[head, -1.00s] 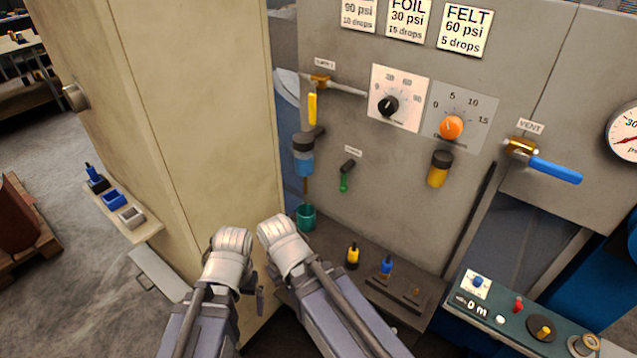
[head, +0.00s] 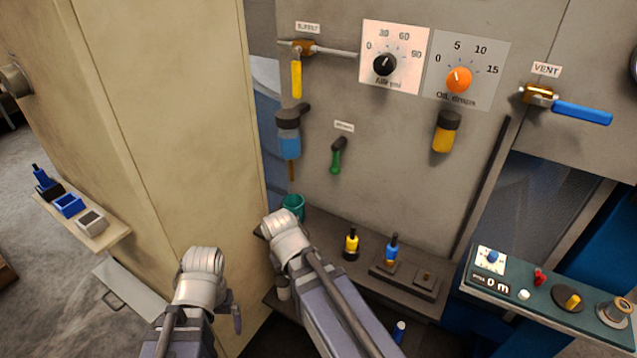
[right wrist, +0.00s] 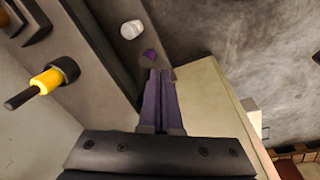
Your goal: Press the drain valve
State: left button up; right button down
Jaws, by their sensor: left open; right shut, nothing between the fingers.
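No part is legibly labelled as the drain valve. A green-handled lever (head: 337,157) hangs on the grey panel under a small label too blurred to read. Left of it, a blue bowl (head: 289,142) has a brown stem (head: 291,171) above a green cup (head: 293,206). My left gripper (head: 237,319) is low by the beige cabinet, mostly hidden by its wrist, and holds nothing visible. My right gripper is hidden behind its wrist in the head view. In the right wrist view, my right gripper (right wrist: 153,75) is shut and empty, its tips near a small purple piece (right wrist: 150,55).
The beige cabinet (head: 190,110) stands close on the left. A blue-handled vent valve (head: 580,112) and a green control box (head: 520,285) are at the right.

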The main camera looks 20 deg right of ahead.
jog(key=w+d+f+t+h+b, duration=0.2)
jog(key=w+d+h+b, duration=0.25)
jog(key=w+d, duration=0.4)
pick_arm(q)
notch_tip(320, 180, down, 6)
jog(key=shift+f, duration=0.2)
pick_arm(e)
jog(key=w+a+r+n+t+h, duration=0.1)
jog(key=w+r+n+t+h, duration=0.1)
jog(key=r, duration=0.6)
jog(key=w+a+r+n+t+h, duration=0.2)
jog(key=w+r+n+t+h, duration=0.1)
jog(key=w+r+t+h, duration=0.2)
jog(key=w+r+h, duration=0.2)
jog(key=w+r, duration=0.1)
jog(key=r, duration=0.1)
jog(key=shift+w+a+r+n+t, duration=0.15)
jog(key=shift+a+r+n+t, duration=0.05)
jog(key=shift+a+n+t, duration=0.1)
